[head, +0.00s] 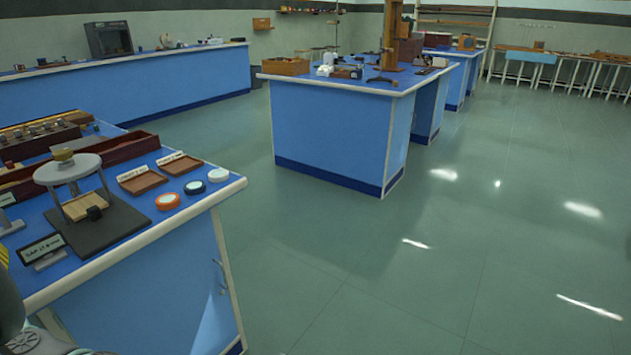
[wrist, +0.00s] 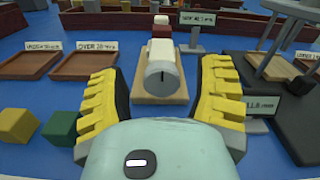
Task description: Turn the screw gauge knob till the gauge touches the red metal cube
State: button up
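In the wrist view, the screw gauge has a pale cylindrical knob (wrist: 163,76) with a dark line on its face, pointing towards me. It lies on a light wooden base (wrist: 160,97). Behind the knob is a red block (wrist: 162,29), which looks like the red metal cube, with a whitish part of the gauge beyond it. I cannot tell whether gauge and cube touch. My gripper (wrist: 158,84) is open, its yellow ridged fingers on either side of the knob with visible space at both sides. The gauge does not show in the head view.
Two brown trays (wrist: 28,66) (wrist: 92,67) with labels stand at the left. A yellow cube (wrist: 17,125) and a green cube (wrist: 60,127) sit near the left finger. A dark stand (wrist: 293,125) is close at the right. Open floor (head: 480,230) lies beside the bench.

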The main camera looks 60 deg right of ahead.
grip_shut()
dwell(0.3)
